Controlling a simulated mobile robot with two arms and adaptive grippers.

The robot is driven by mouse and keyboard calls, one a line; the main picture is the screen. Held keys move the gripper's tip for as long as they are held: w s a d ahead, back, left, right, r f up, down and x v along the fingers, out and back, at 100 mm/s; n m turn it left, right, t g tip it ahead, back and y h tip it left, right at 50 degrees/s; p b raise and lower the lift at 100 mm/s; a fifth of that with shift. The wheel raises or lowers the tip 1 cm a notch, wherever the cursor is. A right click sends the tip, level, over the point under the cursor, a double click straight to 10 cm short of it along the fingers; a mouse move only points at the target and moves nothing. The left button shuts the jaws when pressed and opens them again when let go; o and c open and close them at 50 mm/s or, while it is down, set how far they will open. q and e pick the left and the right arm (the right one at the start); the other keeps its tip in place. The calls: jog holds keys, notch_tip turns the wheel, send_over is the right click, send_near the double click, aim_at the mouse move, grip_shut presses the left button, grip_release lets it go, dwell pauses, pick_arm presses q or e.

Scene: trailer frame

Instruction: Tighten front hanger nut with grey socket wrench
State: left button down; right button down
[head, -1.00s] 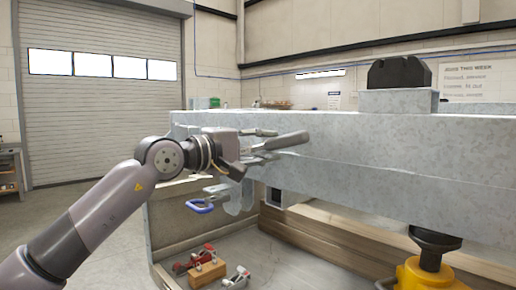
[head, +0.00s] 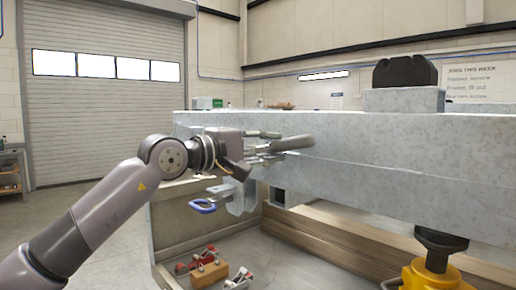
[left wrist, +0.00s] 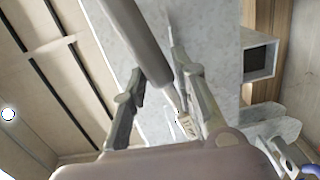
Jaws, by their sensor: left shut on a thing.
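My left gripper (head: 268,146) is shut on the grey socket wrench (head: 292,144), beside the near face of the galvanised trailer frame (head: 400,138). The wrench's thick grey handle points to the right in the head view. In the left wrist view the handle (left wrist: 137,42) runs up and left from between the two fingers (left wrist: 168,104). A small pale label (left wrist: 186,125) shows near the fingers. A grey hanger bracket (head: 247,192) hangs under the frame below the gripper. The front hanger nut and the wrench's socket end cannot be made out. My right gripper is not in view.
A blue loop handle (head: 203,206) sticks out below my wrist. Red-handled clamps (head: 206,252) and a wooden block (head: 207,273) lie lower down. A yellow jack (head: 438,276) supports the frame at the right. Timber beams (head: 345,238) run underneath.

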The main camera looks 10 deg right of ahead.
pick_arm(q)
jog(key=shift+s+r, duration=0.15)
jog(key=shift+a, duration=0.1)
jog(key=shift+s+a+b, duration=0.15)
jog(key=shift+b, duration=0.3)
jog(key=shift+s+a, duration=0.15)
jog(key=shift+a, duration=0.05)
jog(key=shift+s+a+f+b, duration=0.2)
jog(key=shift+f+b, duration=0.1)
jog(key=shift+b, duration=0.2)
jog(key=shift+a, duration=0.1)
jog(key=shift+f, duration=0.15)
